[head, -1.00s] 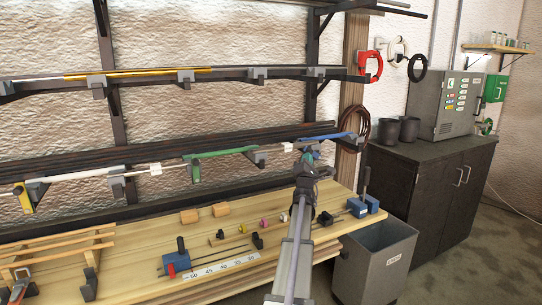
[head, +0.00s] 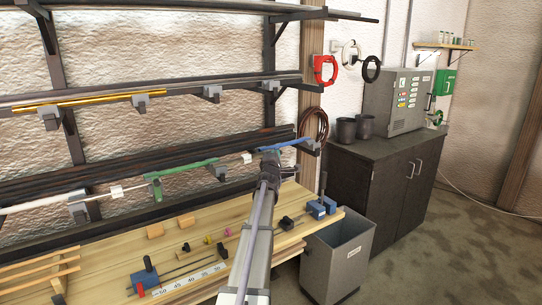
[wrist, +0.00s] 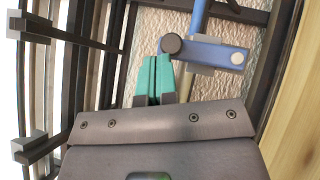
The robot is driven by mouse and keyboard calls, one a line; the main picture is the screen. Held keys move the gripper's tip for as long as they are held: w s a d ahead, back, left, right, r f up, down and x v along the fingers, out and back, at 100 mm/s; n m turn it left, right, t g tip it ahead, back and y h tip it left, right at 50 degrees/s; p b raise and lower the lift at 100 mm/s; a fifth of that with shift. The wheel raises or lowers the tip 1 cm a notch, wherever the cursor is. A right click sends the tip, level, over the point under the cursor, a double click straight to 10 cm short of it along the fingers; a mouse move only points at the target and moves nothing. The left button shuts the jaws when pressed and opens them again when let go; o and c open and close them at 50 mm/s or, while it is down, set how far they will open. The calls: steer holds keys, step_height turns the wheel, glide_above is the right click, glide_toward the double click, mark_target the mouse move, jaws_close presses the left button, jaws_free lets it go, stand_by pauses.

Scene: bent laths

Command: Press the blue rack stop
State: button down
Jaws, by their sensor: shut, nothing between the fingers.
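The blue rack stop (wrist: 212,53) shows in the wrist view as a flat blue bar with a dark round knob at its left end and a pale round spot at its right. A blue length (head: 285,144) at the right end of the lower rack shows in the head view, partly behind my gripper. My gripper (wrist: 155,80) has teal fingertips together, with nothing between them. In the wrist view the tips appear just below and left of the stop's dark knob. I cannot tell whether they touch it. In the head view my gripper (head: 270,160) is at the rack's right end.
A green stop (head: 153,187) hangs on the same rack, to the left. The wooden bench (head: 110,260) below holds small blocks, a ruler and blue clamps (head: 322,207). A grey bin (head: 340,255) stands right of the bench, near a dark cabinet (head: 385,180). Dark brackets surround the rack.

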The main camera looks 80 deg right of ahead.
steer(key=shift+s+d+r, duration=0.1)
steer(key=shift+s+d, duration=0.05)
steer(key=shift+r, duration=0.15)
stand_by(0.4)
steer(key=w+a+r+p, duration=0.1)
steer(key=a, duration=1)
steer(key=w+a+r+p, duration=0.2)
steer(key=a, duration=0.9)
steer(key=shift+w+a, duration=0.25)
